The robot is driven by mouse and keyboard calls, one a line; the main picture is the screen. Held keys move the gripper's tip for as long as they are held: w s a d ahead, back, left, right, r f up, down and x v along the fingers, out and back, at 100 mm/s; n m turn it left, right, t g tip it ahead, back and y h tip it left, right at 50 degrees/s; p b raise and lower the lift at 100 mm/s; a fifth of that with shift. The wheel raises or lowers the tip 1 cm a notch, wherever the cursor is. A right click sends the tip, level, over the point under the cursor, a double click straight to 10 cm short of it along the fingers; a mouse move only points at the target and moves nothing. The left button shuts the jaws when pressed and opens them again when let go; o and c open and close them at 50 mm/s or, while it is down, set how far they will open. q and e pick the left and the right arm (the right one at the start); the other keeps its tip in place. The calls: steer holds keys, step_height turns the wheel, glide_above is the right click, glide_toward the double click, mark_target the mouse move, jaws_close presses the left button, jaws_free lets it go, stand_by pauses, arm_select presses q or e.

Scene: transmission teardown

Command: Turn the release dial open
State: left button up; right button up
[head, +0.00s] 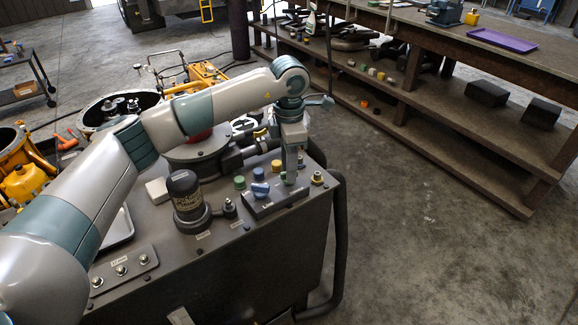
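A dark control block (272,203) with a label on its front lies on top of the dark machine cabinet (240,255). A blue knob (260,190) stands at the block's left part and looks like the release dial. I cannot read which way it is set. My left gripper (291,179) points straight down over the right end of the block, to the right of the blue knob and apart from it. Its fingers look close together, but I cannot tell whether they are open or shut, or whether they touch the block. My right gripper is not in view.
Near the block are green knobs (240,182), a yellow knob (318,178) and a dark cylindrical canister (186,194). A black hose (340,240) runs down the cabinet's right side. Open floor (420,240) lies between the cabinet and a long wooden bench (470,130).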

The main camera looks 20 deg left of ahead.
arm_select(q)
steer(key=shift+r, duration=0.1)
stand_by(0.3)
